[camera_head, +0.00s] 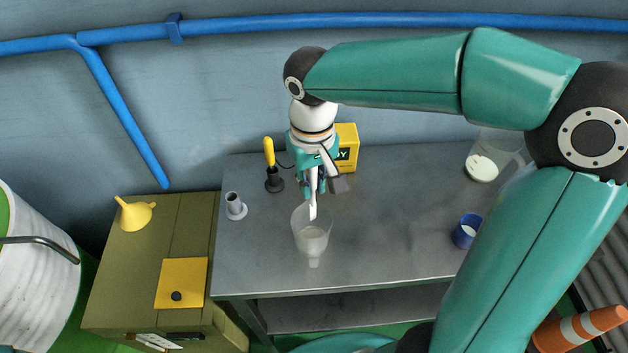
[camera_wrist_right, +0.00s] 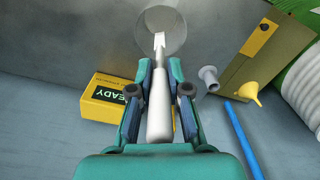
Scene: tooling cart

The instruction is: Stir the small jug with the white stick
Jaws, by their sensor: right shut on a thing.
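A clear, see-through jug (camera_head: 312,238) stands on the grey metal cart top, right below my right gripper. In the right wrist view, its round opening (camera_wrist_right: 178,22) is at the top. My right gripper (camera_head: 314,186) points down and is shut on the white stick (camera_head: 312,206). The stick (camera_wrist_right: 158,105) runs out between the fingers (camera_wrist_right: 158,88) in the wrist view. Its tip overlaps the jug's mouth; I cannot tell whether it is inside or just above. A second clear jug (camera_head: 509,146) with white contents stands at the right. My left gripper is not in view.
A yellow box (camera_head: 347,140) stands behind the gripper. A yellow-handled tool (camera_head: 269,152) in a dark stand and a grey spool-like piece (camera_head: 235,208) are to the left. A blue cup (camera_head: 462,235) stands at the right. The cart top (camera_head: 390,230) between jug and cup is clear.

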